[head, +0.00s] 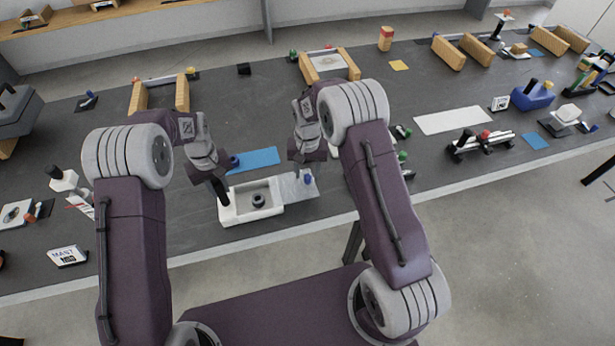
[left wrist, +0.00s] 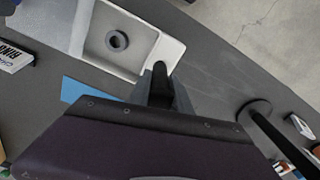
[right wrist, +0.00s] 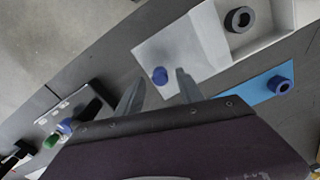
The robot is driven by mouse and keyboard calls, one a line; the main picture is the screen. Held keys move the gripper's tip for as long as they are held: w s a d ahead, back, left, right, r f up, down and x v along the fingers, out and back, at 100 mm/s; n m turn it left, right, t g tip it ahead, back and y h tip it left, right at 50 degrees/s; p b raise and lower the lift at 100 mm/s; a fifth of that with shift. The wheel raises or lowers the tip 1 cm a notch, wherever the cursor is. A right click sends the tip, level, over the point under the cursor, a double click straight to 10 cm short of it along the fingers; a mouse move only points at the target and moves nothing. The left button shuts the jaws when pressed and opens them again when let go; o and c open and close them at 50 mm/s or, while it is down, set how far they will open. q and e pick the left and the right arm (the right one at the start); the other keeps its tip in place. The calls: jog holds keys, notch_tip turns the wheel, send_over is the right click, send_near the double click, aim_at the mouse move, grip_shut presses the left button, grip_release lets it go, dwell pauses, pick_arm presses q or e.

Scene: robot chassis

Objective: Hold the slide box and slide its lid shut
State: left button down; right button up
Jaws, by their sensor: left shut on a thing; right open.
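The slide box (head: 235,214) is a white open tray on the dark table, with a dark ring (head: 258,200) inside. It also shows in the left wrist view (left wrist: 172,51). Its grey lid (head: 290,188) extends out at the right end, leaving the cavity uncovered. A blue knob (head: 308,179) stands on the lid's outer end. My left gripper (left wrist: 158,85) is shut on a dark upright handle at the box's left end. My right gripper (right wrist: 157,92) is open and empty above the lid, with the blue knob (right wrist: 160,75) ahead between its fingertips.
A blue mat (head: 253,160) with a blue ring (head: 234,161) lies just behind the box. Small parts with green knobs (head: 403,156) lie right of the lid. The table's front edge runs close before the box. A white mat (head: 452,120) lies farther right.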

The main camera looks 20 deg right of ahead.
aim_at(307, 177)
jog(key=shift+f, duration=1.55)
grip_shut()
